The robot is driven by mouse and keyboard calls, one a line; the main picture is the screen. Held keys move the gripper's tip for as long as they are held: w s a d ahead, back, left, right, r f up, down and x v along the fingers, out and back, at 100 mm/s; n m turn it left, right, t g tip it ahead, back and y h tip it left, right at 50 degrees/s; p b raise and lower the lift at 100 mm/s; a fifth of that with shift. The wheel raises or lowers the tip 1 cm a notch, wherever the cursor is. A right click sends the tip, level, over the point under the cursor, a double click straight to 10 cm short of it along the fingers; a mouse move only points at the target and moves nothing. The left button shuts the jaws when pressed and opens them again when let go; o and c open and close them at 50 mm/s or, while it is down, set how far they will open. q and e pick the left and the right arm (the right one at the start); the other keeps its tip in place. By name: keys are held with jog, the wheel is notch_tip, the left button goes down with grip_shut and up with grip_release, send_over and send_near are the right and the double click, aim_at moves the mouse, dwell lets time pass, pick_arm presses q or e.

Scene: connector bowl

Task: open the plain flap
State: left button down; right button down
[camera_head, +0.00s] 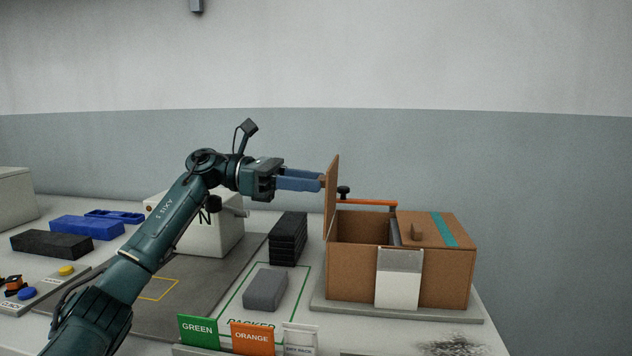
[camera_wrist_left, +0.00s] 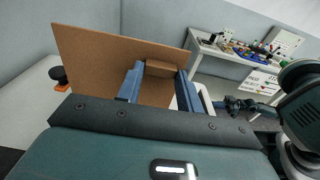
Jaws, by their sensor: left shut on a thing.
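The cardboard box (camera_head: 357,284) stands on a grey base plate at the right of the table. Its plain flap (camera_head: 332,197) stands upright at the box's left side, and the left half of the box top is open. The other flap (camera_head: 434,231), with a teal stripe and a small brown tab, lies flat over the right half. My left gripper (camera_head: 322,182) is shut on the plain flap, coming from the left. In the left wrist view, the plain flap (camera_wrist_left: 100,62) spans ahead, with its brown tab (camera_wrist_left: 160,69) between the blue fingers. My right gripper is not in view.
An orange bar with a black knob (camera_head: 344,191) is behind the box opening. A stack of black blocks (camera_head: 288,238) and a grey block (camera_head: 265,289) stand left of the box. Green and orange label cards (camera_head: 252,338) line the front edge. A white machine (camera_head: 213,234) stands behind my arm.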

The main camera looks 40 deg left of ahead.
pick_arm(q)
jog(key=shift+s+a+f, duration=0.1)
jog(key=shift+a+f, duration=0.05)
jog(key=shift+f, duration=0.65)
jog(key=c, duration=1.1)
grip_release()
jog(key=shift+o, duration=0.9)
jog(key=shift+r, duration=0.2)
jog(key=v, duration=1.3)
jog(key=shift+p, duration=0.4)
jog(key=shift+a, duration=0.15)
